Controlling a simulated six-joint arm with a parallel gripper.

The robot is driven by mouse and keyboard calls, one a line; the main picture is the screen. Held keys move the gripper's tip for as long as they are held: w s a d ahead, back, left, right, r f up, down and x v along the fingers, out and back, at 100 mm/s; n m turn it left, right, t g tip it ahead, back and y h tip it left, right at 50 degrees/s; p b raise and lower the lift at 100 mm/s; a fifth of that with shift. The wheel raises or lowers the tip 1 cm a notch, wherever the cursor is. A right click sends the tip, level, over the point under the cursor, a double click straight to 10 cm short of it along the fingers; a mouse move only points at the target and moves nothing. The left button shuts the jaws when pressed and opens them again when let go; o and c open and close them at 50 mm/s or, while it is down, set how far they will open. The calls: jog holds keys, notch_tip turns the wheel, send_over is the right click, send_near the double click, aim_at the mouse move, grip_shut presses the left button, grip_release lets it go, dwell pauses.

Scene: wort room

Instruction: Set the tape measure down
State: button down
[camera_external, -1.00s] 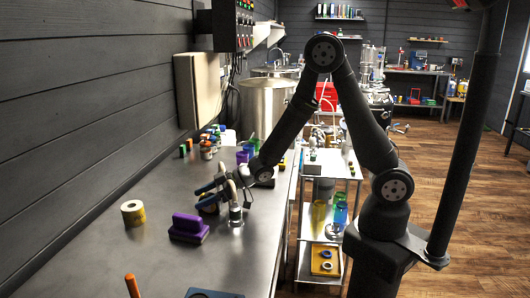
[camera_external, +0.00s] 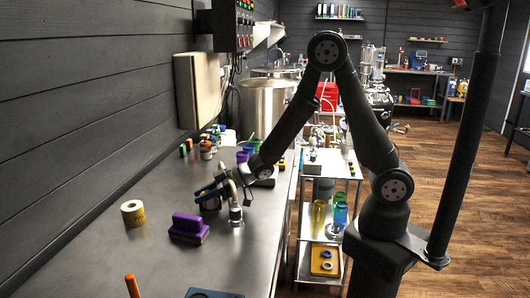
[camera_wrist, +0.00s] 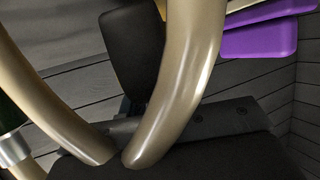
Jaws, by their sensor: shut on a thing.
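My gripper (camera_external: 214,190) is low over the steel counter (camera_external: 222,262), behind the purple block. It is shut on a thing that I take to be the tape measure. The tape measure is too small and covered to make out clearly in the outside view. A brownish round thing shows just under the jaws, but I cannot tell whether it is held or stands on the counter. In the wrist view two beige curved pieces cross close to the lens, with dark parts around them. I cannot tell whether the held thing touches the counter.
The purple block (camera_external: 188,228) with a brownish base sits just in front of my gripper; it also shows in the wrist view (camera_wrist: 260,38). A yellow-and-white roll (camera_external: 133,212) stands to its left. Small jars and purple cups stand farther back. The counter's middle is bare.

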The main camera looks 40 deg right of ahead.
notch_tip(320, 180, up, 4)
jog(key=shift+f, duration=0.15)
jog(key=w+d+r, duration=0.3)
jog(key=d+r, duration=0.4)
jog(key=d, duration=0.4)
jog(key=w+a+r+n+g+y, duration=0.15)
jog(key=a+n+g, duration=0.5)
jog(key=a, duration=2.05)
jog(key=s+a+f+g, duration=0.1)
jog(key=s+a+f, duration=0.2)
jog(key=a, duration=0.4)
jog(key=s+a+f+n+g+h, duration=0.1)
jog(key=s+a+f, duration=0.2)
jog(key=s+a, duration=0.3)
jog(key=s+a+f+n+g, duration=0.1)
jog(key=s+a+f, duration=0.2)
jog(key=a, duration=0.7)
jog(key=shift+s+a+n+g+h, duration=0.15)
jog(key=shift+s+n+g+h, duration=0.1)
jog(key=shift+s, duration=0.85)
jog(key=shift+f, duration=1.8)
jog(key=shift+f, duration=0.1)
